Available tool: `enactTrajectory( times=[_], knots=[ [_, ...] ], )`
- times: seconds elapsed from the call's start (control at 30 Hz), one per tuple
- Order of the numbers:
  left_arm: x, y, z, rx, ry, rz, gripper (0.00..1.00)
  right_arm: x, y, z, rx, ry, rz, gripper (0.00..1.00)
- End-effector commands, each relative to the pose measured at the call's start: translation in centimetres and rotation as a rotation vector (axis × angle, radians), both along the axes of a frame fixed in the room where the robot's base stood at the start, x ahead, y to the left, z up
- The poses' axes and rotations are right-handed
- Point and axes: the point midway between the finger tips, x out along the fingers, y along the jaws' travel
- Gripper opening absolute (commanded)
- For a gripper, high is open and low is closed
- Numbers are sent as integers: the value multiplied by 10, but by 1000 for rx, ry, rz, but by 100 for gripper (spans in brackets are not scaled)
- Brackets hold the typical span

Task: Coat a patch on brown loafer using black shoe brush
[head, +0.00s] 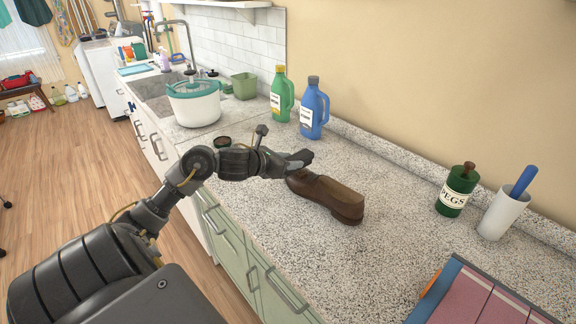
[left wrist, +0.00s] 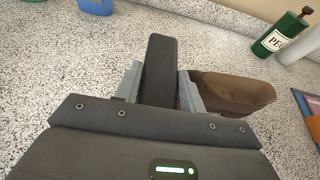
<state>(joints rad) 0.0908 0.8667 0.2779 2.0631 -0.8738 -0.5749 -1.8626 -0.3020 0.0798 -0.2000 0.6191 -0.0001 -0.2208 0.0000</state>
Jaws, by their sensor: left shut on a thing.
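A brown loafer (head: 326,195) lies on the speckled counter, its toe toward my left gripper and its heel toward the right. My left gripper (head: 300,160) is at the toe end. In the left wrist view the gripper (left wrist: 160,92) is shut on the black shoe brush (left wrist: 160,65), a dark block standing between the fingers. The loafer (left wrist: 235,92) shows just right of the fingers there, its toe part hidden behind them. I cannot tell whether the brush touches the loafer. My right gripper is in neither view.
Green (head: 282,94) and blue (head: 314,108) bottles stand behind the loafer by the wall. A green PEGS jar (head: 455,192) and a white cup (head: 502,216) with a blue handle stand right. A pink-and-blue box (head: 485,295) is front right. A white-and-teal pot (head: 194,103) stands left. The counter before the loafer is clear.

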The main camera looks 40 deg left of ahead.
Motion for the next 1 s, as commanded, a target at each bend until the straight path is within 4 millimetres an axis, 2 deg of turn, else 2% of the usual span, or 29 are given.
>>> enactTrajectory(
  times=[0.2, 0.53, 1.0],
  knots=[
    [1, -2, 22, 0, 2, -3, 16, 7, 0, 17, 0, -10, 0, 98],
    [2, -3, 50, -2, 3, -6, 16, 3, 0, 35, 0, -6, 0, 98],
    [2, -4, 54, -2, 2, -6, 16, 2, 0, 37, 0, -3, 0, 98]
  ],
)
